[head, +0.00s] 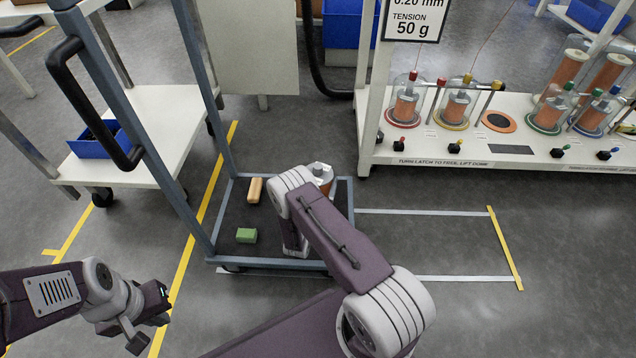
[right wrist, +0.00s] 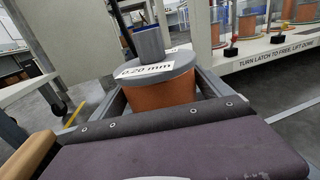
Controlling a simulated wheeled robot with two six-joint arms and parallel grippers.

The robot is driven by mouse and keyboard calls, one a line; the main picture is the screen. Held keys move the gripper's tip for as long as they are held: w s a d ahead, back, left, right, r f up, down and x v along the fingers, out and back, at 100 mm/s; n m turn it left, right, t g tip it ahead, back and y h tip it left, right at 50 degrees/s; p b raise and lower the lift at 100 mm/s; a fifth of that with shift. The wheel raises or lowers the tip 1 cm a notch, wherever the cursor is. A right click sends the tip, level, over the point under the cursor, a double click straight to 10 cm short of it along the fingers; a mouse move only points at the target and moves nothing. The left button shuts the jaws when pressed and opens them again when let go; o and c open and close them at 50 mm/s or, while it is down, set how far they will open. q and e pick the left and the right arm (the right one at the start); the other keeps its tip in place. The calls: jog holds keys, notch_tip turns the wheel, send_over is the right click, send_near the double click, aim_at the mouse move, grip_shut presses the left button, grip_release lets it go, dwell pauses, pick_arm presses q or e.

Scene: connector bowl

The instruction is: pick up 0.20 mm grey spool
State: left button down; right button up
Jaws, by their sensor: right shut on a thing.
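The 0.20 mm grey spool (head: 321,171) stands on the low cart, partly behind my right arm. In the right wrist view the spool (right wrist: 165,90) has a grey top with a "0.20 mm" label, a grey hub and copper winding. It looks upright; its foot is hidden by a dark slab with bolts close to the camera. My right arm reaches over the cart in front of the spool. Its fingertips are hidden in both views, and no finger shows on the spool's hub. My left gripper (head: 150,325) is open and empty, low at the left, away from the spool.
A white bench (head: 450,145) with several spools stands at right. The marked floor right of the cart is free.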

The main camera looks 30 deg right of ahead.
aim_at(317, 174)
jog(key=shift+w+r+p, duration=0.1)
jog(key=shift+r+p, duration=0.35)
jog(key=shift+r, duration=0.15)
notch_tip(317, 174, up, 4)
jog(key=p, duration=0.3)
jog(key=shift+f, duration=0.15)
jog(key=s+d+r+p, duration=0.6)
jog(key=d+p, duration=0.1)
jog(key=d, duration=0.3)
jog(key=shift+r+p, duration=0.2)
jog(key=shift+p, duration=0.2)
